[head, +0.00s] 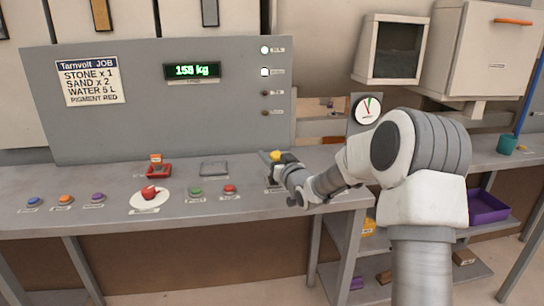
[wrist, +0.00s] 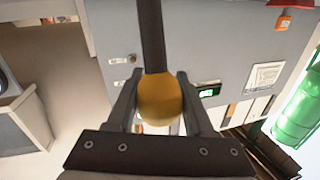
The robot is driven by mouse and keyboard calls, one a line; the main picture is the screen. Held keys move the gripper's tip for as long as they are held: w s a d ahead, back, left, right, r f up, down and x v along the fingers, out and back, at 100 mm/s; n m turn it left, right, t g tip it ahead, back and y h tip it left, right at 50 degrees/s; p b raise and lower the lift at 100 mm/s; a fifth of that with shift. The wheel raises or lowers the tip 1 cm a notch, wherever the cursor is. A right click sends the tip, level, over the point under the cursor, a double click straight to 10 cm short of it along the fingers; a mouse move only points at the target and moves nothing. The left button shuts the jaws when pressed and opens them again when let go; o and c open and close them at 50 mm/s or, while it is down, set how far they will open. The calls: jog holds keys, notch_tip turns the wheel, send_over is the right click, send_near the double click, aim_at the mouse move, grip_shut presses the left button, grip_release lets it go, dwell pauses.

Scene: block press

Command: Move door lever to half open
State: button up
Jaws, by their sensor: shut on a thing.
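A lever has a dark rod (wrist: 151,35) and a round yellow knob (wrist: 160,101), which sits between my gripper's fingers in the wrist view. My gripper (wrist: 160,82) is shut on this knob. In the head view the yellow knob (head: 275,155) shows at the right end of the grey console, with my gripper (head: 276,167) at it. The small label beneath is partly covered and unreadable, so the lever's marked positions cannot be told.
The console (head: 110,208) carries several coloured buttons, a red knob on a white dial (head: 150,198) and an orange-topped red switch (head: 158,168). The upright panel behind has a green display (head: 192,71) reading about 158 kg. A gauge (head: 367,109) stands behind my arm.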

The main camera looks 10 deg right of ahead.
grip_shut()
jog(key=shift+w+r+g+p, duration=0.4)
jog(key=shift+w+r+p, duration=0.1)
jog(key=shift+p, duration=0.75)
jog(key=w+p, duration=0.1)
jog(key=w+g+p, duration=0.1)
jog(key=w+f+g+p, duration=0.1)
jog(key=w+p, duration=0.1)
jog(key=shift+m, duration=0.3)
jog(key=o, duration=1)
grip_release()
